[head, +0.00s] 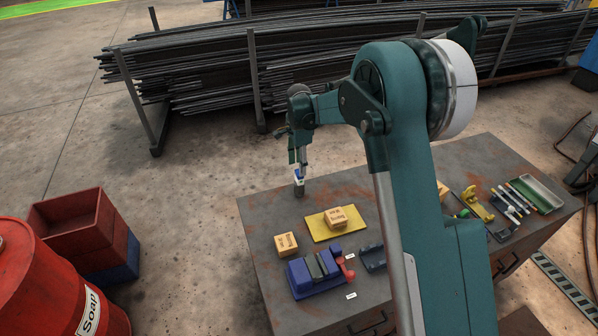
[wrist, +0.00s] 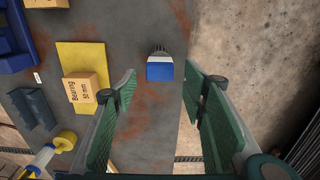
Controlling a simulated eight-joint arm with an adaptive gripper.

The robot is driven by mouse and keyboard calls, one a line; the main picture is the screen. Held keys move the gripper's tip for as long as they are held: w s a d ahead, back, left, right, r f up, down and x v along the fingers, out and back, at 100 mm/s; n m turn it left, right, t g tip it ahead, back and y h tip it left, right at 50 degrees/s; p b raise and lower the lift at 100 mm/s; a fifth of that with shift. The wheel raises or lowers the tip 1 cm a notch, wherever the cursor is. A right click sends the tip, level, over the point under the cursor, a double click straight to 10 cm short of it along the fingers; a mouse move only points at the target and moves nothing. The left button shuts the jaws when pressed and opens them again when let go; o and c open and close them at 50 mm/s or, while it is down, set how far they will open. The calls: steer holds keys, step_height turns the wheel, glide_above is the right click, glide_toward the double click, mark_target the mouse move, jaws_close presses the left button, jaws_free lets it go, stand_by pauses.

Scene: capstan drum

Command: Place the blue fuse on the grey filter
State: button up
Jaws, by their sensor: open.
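The blue fuse (wrist: 160,71), blue with a white band, sits on top of the grey filter (wrist: 158,49) in the wrist view. The filter is a dark ribbed cylinder, mostly hidden under the fuse. In the head view the fuse (head: 299,174) shows above the upright grey filter (head: 299,188), near the table's far left corner. My gripper (head: 300,163) is above them, pointing down. In the wrist view its two green fingers are spread wide, one on each side of the fuse, with clear gaps and no contact.
A yellow plate (head: 316,229) carries a bearing box (head: 336,217). Another box (head: 286,244) and a blue vise (head: 301,277) stand nearer. The table edge lies close to the filter's right in the wrist view. Bare tabletop (head: 275,207) surrounds the filter.

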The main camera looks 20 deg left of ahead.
step_height(320, 180, up, 6)
steer(key=shift+r, duration=0.25)
stand_by(0.7)
